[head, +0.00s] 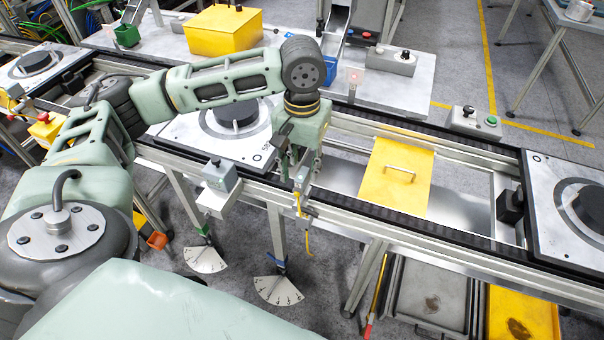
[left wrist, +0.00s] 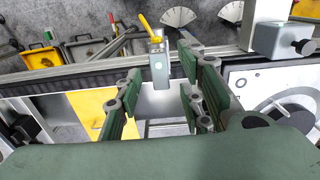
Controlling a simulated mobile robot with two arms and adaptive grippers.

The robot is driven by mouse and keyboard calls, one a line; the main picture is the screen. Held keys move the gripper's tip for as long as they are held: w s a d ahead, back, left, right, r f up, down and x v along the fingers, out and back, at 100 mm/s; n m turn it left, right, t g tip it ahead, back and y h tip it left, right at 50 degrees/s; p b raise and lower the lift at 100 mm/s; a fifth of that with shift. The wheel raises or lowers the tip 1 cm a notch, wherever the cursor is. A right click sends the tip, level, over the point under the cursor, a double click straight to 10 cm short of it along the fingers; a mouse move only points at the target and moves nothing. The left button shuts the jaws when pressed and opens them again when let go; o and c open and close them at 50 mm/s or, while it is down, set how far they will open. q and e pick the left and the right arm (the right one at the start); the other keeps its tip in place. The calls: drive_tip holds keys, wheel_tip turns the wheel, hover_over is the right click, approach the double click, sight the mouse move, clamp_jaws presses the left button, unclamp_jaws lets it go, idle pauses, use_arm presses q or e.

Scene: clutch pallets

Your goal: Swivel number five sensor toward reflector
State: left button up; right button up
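A small grey sensor (left wrist: 158,62) with a green light and a yellow piece on top stands at the rail's edge in the left wrist view. In the head view its yellow piece (head: 298,203) shows below my left gripper (head: 297,168). My left gripper (left wrist: 162,92) is open, with green-padded fingers apart on both sides of the sensor's line; I cannot tell whether they touch it. No number is readable on the sensor. Dial plates (head: 278,290) with pointers hang below the rail. I cannot surely identify the reflector. My right gripper is out of view.
A yellow plate with a handle (head: 398,177) lies between the conveyor rails to the right. Round-topped pallets (head: 575,205) sit on the conveyor. A button box (head: 472,122) stands at the far rail.

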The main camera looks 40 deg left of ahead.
use_arm(q)
wheel_tip(320, 180, up, 8)
idle(0.6)
